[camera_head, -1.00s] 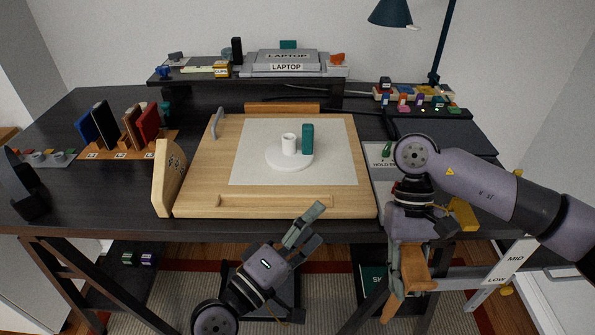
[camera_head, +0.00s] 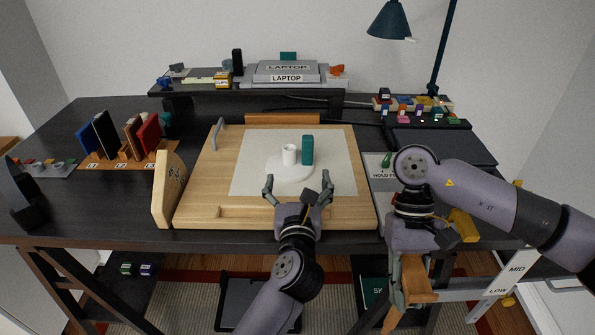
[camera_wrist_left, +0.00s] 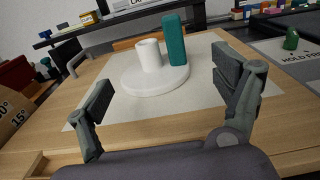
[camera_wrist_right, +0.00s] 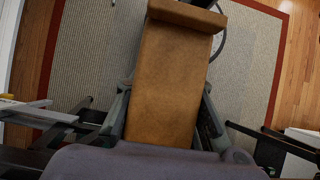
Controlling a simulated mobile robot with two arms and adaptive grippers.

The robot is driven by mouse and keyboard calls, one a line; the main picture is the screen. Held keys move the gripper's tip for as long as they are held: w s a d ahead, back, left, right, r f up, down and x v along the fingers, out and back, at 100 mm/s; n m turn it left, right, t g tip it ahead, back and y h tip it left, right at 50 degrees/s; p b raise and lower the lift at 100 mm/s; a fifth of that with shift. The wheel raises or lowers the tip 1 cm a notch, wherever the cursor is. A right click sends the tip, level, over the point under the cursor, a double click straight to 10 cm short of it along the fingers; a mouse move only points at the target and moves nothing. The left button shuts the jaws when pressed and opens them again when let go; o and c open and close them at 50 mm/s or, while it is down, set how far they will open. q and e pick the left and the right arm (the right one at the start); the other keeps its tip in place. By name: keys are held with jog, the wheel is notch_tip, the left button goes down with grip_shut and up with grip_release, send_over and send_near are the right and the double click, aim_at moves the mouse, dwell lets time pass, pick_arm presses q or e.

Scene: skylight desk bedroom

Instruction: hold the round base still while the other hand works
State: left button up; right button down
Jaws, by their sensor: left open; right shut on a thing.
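The round base (camera_head: 283,172) is a flat white disc lying on the pale sheet of the wooden board. A white hollow cylinder (camera_head: 289,154) and an upright teal block (camera_head: 308,150) stand on it. The base also shows in the left wrist view (camera_wrist_left: 152,84). My left gripper (camera_head: 297,190) is open, its fingers spread just in front of the base, apart from it. The block (camera_wrist_right: 170,75) fills the middle of the right wrist view.
The wooden board (camera_head: 205,195) has a raised front ledge, a grey handle and an angled wooden piece (camera_head: 168,187) at its left. A "HOLD" panel (camera_head: 383,170) with a green item lies to the right. Books stand at left; laptops sit on the back shelf.

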aim_at(297, 162)
pick_arm(q)
jog(key=w, duration=1.1)
jog(key=shift+w+p, duration=0.3)
jog(key=shift+w, duration=0.05)
jog(key=shift+c, duration=0.2)
jog(key=c, duration=1.5)
jog(key=shift+o, duration=0.2)
